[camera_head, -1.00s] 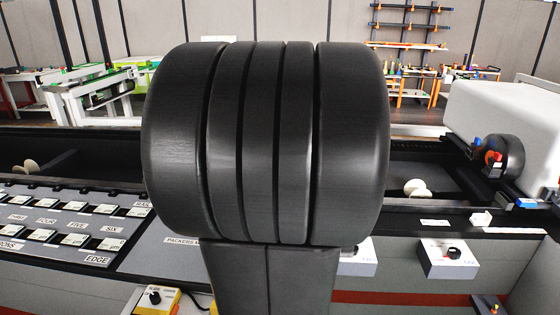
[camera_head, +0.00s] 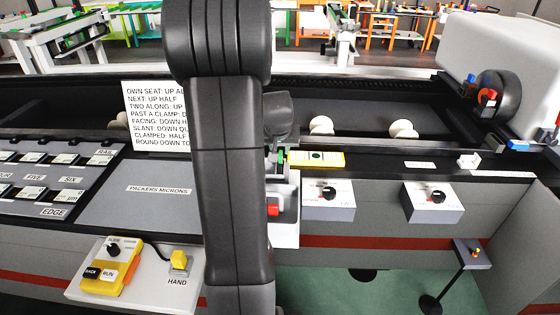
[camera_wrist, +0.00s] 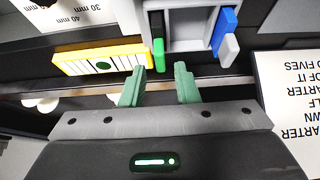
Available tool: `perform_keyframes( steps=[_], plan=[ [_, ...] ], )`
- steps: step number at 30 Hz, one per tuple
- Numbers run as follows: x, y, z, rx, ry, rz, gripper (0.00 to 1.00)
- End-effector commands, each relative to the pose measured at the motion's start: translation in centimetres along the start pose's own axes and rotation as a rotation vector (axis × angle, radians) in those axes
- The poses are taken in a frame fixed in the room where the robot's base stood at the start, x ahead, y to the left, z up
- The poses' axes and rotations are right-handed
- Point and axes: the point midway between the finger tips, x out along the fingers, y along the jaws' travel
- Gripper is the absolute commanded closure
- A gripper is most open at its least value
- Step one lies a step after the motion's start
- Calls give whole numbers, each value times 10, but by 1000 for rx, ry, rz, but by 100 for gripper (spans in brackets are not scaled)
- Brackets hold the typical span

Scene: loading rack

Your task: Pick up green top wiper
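A green wiper (camera_wrist: 158,54) stands at the left side of a grey holder in the wrist view, with a black part beside it. A small green piece (camera_head: 281,157) shows near my wrist in the head view, partly hidden by my arm. My gripper (camera_wrist: 159,70) is open, with its two green fingers apart and nothing visible between them. The wiper's near end lies just beyond the fingertips in the picture, roughly midway between them. I cannot tell the exact depth gap. The grey holder (camera_wrist: 190,38) also carries a blue piece (camera_wrist: 223,30) and a pale grey piece (camera_wrist: 230,50) at its right.
A yellow block with a green dot (camera_wrist: 103,59) lies close beside the holder. A printed white sign (camera_head: 155,114) stands left of my arm in the head view, and also shows right of my gripper (camera_wrist: 290,95). White knob boxes (camera_head: 328,200) line the front panel.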

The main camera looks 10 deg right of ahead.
Motion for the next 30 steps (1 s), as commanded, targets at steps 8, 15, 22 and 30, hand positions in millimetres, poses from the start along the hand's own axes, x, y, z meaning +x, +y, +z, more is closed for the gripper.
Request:
perform_keyframes(
  steps=[8,15,22,30],
  plan=[
    [34,0,1,0,0,0,72],
    [40,0,0,-1,0,0,72],
    [40,0,0,-1,0,0,73],
    [40,0,0,0,0,0,99]
  ],
)
